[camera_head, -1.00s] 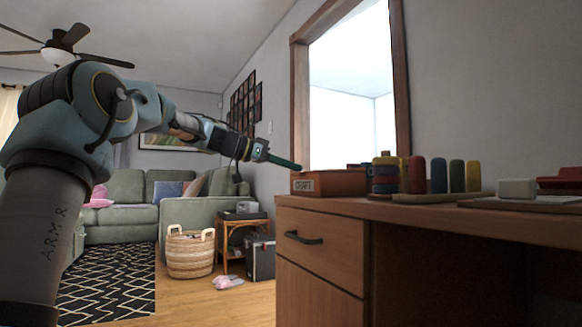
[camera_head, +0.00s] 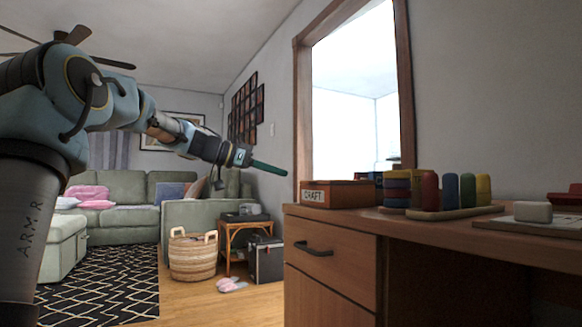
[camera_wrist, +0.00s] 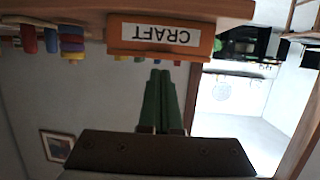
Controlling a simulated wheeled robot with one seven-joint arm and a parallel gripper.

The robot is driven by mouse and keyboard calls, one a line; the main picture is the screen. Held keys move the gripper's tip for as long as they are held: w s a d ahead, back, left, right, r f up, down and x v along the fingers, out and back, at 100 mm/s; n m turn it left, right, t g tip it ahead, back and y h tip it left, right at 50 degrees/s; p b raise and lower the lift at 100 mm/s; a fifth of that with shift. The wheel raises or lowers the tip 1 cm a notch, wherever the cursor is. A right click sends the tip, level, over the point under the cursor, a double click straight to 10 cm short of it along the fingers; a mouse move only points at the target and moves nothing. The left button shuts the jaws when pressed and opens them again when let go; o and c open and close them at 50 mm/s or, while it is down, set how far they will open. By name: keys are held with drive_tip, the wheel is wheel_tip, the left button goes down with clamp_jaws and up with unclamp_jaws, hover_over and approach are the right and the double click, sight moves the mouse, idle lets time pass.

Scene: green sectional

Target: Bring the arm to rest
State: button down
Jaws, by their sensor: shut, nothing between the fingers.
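My gripper (camera_head: 286,172) is at the end of my arm, which reaches from the left side of the head view toward the middle. Its green fingers are together and empty, in the air left of the desk and a little above the height of its top. In the wrist view the closed fingers (camera_wrist: 161,72) point toward the orange craft box (camera_wrist: 155,38), which appears upside down there. The fingertips look apart from the box. In the head view the craft box (camera_head: 340,194) sits on the desk's left end.
The wooden desk (camera_head: 330,254) fills the lower right. It carries several coloured stacking pieces (camera_head: 397,190) and a white block (camera_head: 533,212). Beyond are a woven basket (camera_head: 193,257), a small side table (camera_head: 234,238), a green sofa (camera_head: 128,222) and a patterned rug (camera_head: 105,285).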

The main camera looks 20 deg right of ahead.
drive_tip(key=s+a+f+n+t+y+p, duration=0.1)
drive_tip(key=s+a+f+n+y+p, duration=0.25)
drive_tip(key=a+f, duration=0.5)
drive_tip(key=s+a+f+n+y+p, duration=0.2)
drive_tip(key=a+f+n+y, duration=0.3)
drive_tip(key=f, duration=0.6)
drive_tip(key=s+a+f+n+y+p, duration=0.3)
drive_tip(key=s+a+f+n, duration=0.15)
drive_tip(key=s+a, duration=0.45)
drive_tip(key=s+a+f+n+y+p, duration=0.2)
drive_tip(key=s+a+f+n+y, duration=0.25)
drive_tip(key=a, duration=0.65)
wheel_tip(320, 180, up, 38)
drive_tip(key=s+h+p, duration=0.1)
drive_tip(key=s+p, duration=0.1)
drive_tip(key=p, duration=3.6)
drive_tip(key=shift+f+t, duration=0.15)
drive_tip(key=shift+t, duration=0.25)
drive_tip(key=shift+m, duration=0.25)
